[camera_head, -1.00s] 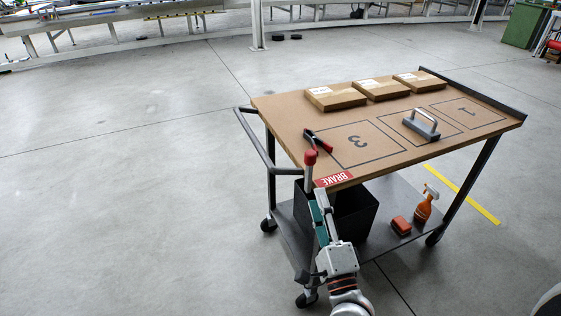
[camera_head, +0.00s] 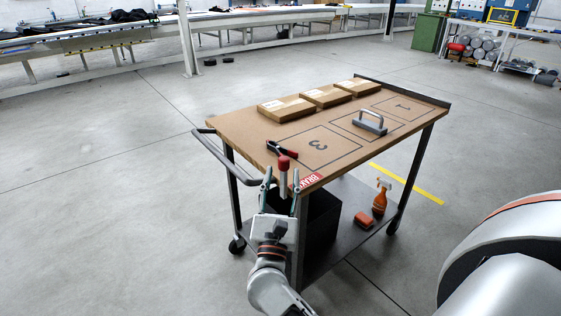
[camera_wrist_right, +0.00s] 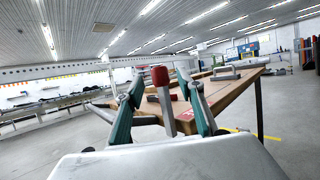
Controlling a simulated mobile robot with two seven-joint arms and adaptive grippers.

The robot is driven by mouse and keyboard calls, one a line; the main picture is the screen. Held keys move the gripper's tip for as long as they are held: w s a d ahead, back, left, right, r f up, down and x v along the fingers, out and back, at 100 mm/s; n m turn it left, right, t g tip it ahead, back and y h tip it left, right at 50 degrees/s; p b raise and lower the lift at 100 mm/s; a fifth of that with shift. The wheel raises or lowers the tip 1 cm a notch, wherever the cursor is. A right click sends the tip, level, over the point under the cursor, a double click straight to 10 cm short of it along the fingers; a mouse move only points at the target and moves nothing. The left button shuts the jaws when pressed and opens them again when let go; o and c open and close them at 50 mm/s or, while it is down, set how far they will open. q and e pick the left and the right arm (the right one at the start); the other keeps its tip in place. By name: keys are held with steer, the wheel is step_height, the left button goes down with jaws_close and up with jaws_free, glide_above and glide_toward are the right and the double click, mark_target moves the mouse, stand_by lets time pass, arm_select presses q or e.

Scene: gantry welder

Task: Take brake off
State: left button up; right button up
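The brake lever with a red knob (camera_head: 284,163) stands roughly upright at the near left corner of the cart (camera_head: 232,124). A red BRAKE label (camera_head: 311,180) is on the cart edge beside it. My right gripper (camera_head: 281,178) is open, with one finger on each side of the lever just below the knob. In the right wrist view, the red knob (camera_wrist_right: 160,76) and grey lever shaft (camera_wrist_right: 166,110) show between the spread green-sided fingers (camera_wrist_right: 160,88). Gaps show on both sides, so the fingers do not appear closed on it. My left gripper is not in view.
The cart top holds cardboard boxes (camera_head: 287,108), a grey handle-shaped part (camera_head: 370,122) and a red-black tool (camera_head: 282,149) near the lever. A black bin (camera_head: 320,222), orange spray bottle (camera_head: 381,197) and orange block (camera_head: 364,220) are on the lower shelf. Floor left is clear.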

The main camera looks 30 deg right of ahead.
mark_target(283, 166)
steer(key=shift+p+x, duration=0.4)
steer(key=shift+x, duration=2.35)
jaws_close()
